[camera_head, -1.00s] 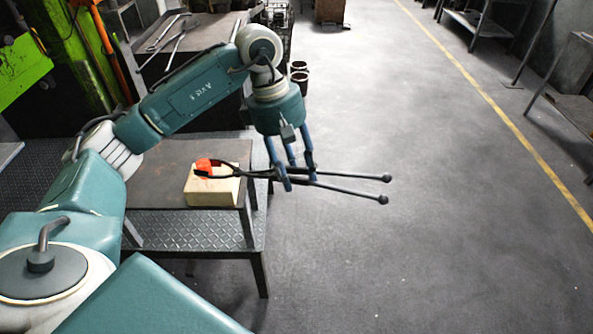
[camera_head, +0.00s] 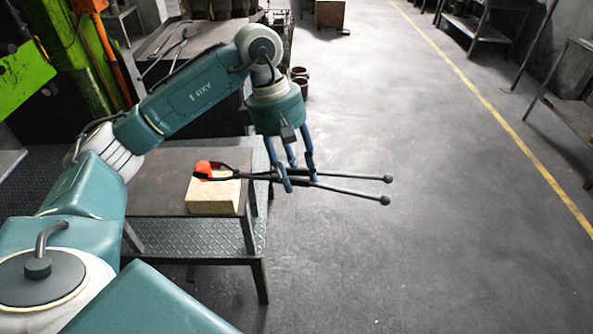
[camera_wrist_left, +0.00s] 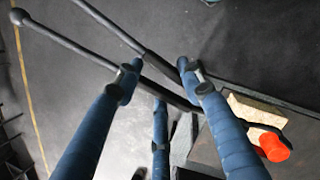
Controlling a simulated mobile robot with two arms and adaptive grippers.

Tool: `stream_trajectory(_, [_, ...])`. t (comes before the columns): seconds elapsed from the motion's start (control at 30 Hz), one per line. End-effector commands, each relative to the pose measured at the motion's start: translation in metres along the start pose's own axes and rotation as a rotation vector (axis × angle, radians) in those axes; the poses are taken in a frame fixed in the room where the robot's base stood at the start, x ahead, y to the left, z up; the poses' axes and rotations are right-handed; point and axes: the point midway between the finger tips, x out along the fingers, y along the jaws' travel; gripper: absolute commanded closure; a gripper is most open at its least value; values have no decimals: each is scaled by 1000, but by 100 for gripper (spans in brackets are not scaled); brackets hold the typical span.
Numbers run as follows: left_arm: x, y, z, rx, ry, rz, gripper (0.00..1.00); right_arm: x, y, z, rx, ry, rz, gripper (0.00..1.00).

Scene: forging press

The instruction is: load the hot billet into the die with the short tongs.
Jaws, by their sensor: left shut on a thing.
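My left gripper (camera_head: 295,180) is shut on the handles of the short dark tongs (camera_head: 345,190), whose ball ends point right. It also shows in the left wrist view (camera_wrist_left: 160,95). The tong jaws point left, around the glowing orange billet (camera_head: 203,169). The billet is at the far left edge of a pale block (camera_head: 213,198) in the head view. Whether it touches the block is hard to tell. In the left wrist view the billet (camera_wrist_left: 273,147) shows red beside the block (camera_wrist_left: 255,108), with a jaw next to it. I cannot make out the die. My right gripper is out of view.
The block stands on a dark metal table (camera_head: 165,200) with a tread-plate lower shelf (camera_head: 190,238). Green press parts (camera_head: 25,75) are at the left. Another table (camera_head: 195,40) behind carries longer tongs. The floor (camera_head: 420,160) at the right is clear.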

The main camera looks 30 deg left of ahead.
Motion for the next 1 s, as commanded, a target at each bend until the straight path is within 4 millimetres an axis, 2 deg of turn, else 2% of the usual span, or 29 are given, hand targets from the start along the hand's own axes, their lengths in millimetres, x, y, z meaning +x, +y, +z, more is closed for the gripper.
stream_trajectory(1.0, [28,40,101,4,-1,4,100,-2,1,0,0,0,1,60])
